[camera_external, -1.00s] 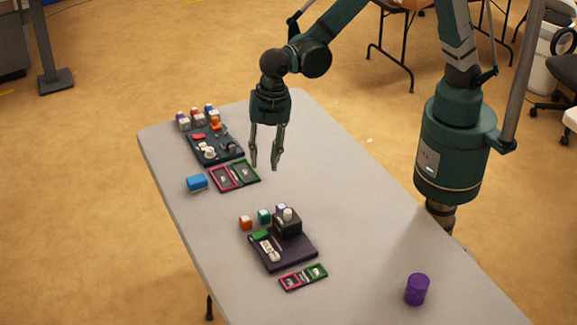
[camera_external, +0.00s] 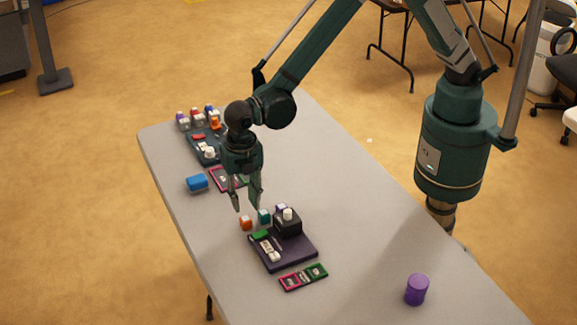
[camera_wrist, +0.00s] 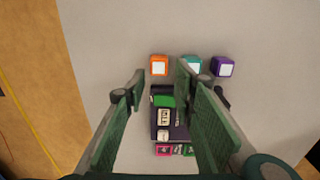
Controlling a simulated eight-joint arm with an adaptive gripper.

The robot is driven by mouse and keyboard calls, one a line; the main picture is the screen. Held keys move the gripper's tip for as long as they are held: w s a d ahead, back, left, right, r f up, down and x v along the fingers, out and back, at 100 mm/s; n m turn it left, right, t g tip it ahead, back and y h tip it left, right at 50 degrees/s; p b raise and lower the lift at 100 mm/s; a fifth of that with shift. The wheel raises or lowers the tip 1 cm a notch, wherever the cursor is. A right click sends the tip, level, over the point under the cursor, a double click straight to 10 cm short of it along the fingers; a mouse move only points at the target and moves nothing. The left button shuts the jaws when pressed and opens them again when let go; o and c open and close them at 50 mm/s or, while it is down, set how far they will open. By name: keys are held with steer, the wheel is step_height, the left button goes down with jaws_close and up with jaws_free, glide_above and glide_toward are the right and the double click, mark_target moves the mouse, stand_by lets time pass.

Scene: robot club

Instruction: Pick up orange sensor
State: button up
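The orange sensor (camera_external: 246,222) is a small cube with a white top. It stands on the table at the left of a row of similar cubes, by the far edge of a dark board. In the wrist view the orange sensor (camera_wrist: 159,65) lies beyond my fingertips, between their lines and clear of both. My gripper (camera_external: 246,208) points down, open and empty, just above and behind the orange sensor in the external view. In the wrist view my gripper (camera_wrist: 158,85) shows its two green fingers spread apart.
A teal cube (camera_wrist: 192,65) and a purple cube (camera_wrist: 223,67) stand right of the orange one. The dark board (camera_external: 296,255) carries a black block (camera_external: 288,224). A blue block (camera_external: 197,183) lies farther back, and a purple cylinder (camera_external: 416,290) stands at front right.

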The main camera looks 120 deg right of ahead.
mark_target(245, 218)
stand_by(0.3)
steer(key=shift+f, duration=1.3)
steer(key=shift+w+f+b, duration=0.1)
steer(key=shift+f+b, duration=0.25)
steer(key=shift+f, duration=2.25)
steer(key=c, duration=0.6)
